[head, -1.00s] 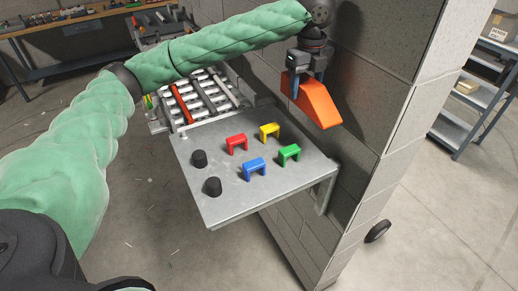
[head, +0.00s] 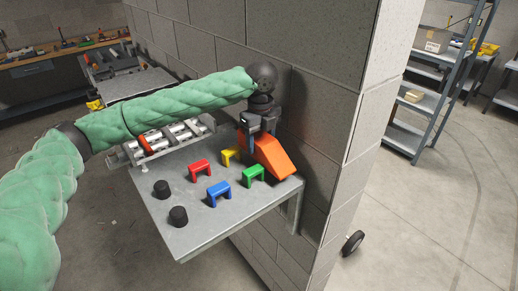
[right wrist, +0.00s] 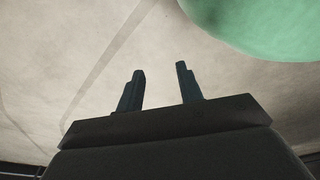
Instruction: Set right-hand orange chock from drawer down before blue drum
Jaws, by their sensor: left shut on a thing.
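An orange chock (head: 272,156), wedge-shaped, is held by my left gripper (head: 254,138) in the head view. The gripper is shut on its upper left end. The chock is over the right back part of the grey metal shelf, in front of the block wall, and partly covers the view of the yellow and green pieces' surroundings. I cannot tell whether it touches the shelf. My right gripper (right wrist: 160,90) shows in the right wrist view with its two fingers apart and nothing between them, above a pale floor. No blue drum and no drawer can be made out.
The grey shelf (head: 188,239) carries red (head: 200,168), yellow (head: 229,155), blue (head: 218,192) and green (head: 253,174) bridge-shaped pieces and two black knobs (head: 178,216). A block wall (head: 325,110) stands behind. A roller rack (head: 176,137) adjoins the shelf.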

